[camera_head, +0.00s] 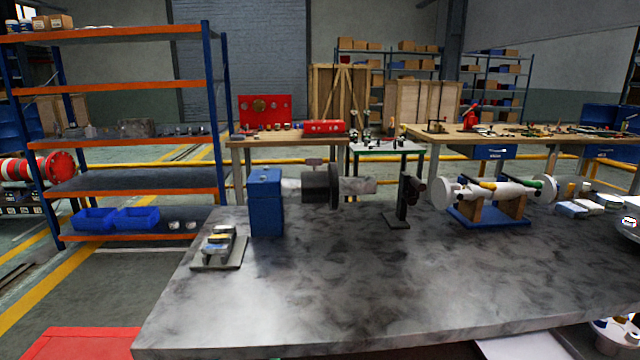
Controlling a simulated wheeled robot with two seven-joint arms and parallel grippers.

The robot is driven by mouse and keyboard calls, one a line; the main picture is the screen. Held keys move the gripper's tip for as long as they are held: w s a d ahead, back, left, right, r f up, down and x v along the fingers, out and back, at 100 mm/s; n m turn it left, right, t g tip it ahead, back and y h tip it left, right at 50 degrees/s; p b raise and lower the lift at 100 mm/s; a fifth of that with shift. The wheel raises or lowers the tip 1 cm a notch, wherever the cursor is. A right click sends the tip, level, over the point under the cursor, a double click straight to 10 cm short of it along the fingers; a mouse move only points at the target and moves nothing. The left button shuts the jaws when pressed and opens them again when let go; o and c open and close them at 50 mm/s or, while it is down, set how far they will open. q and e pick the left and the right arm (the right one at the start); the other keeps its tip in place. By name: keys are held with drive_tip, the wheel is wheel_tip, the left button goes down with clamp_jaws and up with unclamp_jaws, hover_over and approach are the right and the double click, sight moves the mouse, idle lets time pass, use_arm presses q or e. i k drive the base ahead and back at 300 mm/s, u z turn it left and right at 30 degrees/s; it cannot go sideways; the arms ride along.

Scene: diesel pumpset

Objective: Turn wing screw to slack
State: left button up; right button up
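I cannot make out a wing screw for certain at this size. On the grey metal-topped table (330,300) stands a blue block (266,203) with a dark cylinder and disc (320,186) and a grey shaft running right from it. To the right, a black upright stand (400,203) on a flat base carries a small dark reddish part (415,191) at its top. Further right, a white cylinder assembly (495,192) lies on a blue base with wooden supports. Neither of my grippers shows in the head view.
A small plate with metal parts (220,246) sits at the table's left. The table's front middle is clear. A blue-and-orange shelf (125,187) stands behind on the left; workbenches are behind.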

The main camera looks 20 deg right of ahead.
sight(313, 162)
drive_tip(key=k, duration=0.65)
drive_tip(key=z, duration=0.9)
drive_tip(key=i, duration=0.95)
drive_tip(key=z, duration=0.55)
